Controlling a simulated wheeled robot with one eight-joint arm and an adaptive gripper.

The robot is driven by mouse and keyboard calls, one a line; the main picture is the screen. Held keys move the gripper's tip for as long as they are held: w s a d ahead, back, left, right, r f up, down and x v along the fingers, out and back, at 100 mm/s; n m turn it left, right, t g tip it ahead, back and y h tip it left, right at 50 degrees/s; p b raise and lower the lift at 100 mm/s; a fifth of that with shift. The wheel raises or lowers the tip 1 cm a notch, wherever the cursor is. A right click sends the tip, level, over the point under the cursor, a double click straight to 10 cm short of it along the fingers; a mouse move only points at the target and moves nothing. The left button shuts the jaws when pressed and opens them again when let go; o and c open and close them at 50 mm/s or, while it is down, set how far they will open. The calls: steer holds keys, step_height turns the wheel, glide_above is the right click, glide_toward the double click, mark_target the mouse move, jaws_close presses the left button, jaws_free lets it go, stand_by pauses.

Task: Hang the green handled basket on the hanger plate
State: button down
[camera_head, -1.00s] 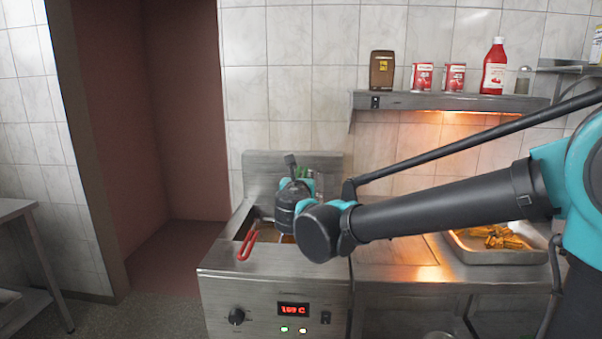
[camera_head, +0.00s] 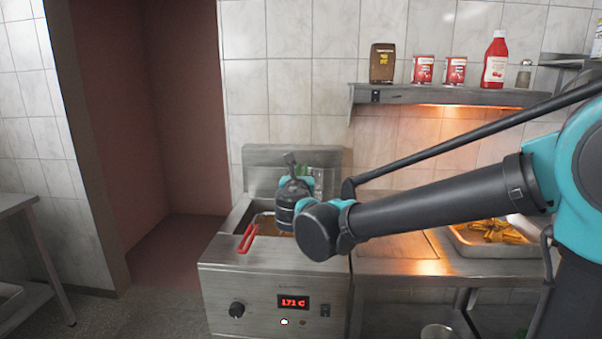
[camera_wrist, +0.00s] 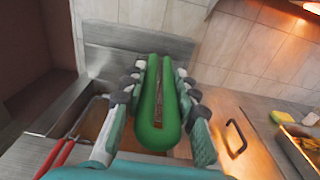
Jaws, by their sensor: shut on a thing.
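The green handle (camera_wrist: 158,128) of the basket lies between the fingers of my gripper (camera_wrist: 160,105) in the wrist view. The gripper is shut on it. In the head view, my gripper (camera_head: 292,190) is over the fryer, and a bit of green (camera_head: 318,178) shows behind it.
A red handle (camera_head: 248,238) sticks out over the fryer's front left. The fryer (camera_head: 270,285) display reads about 171 C. A tray (camera_head: 462,245) of fries stands right, under a shelf (camera_head: 450,97) with cans and bottles. My arm crosses the counter.

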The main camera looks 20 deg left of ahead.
steer(key=c, duration=1.1)
jaws_free()
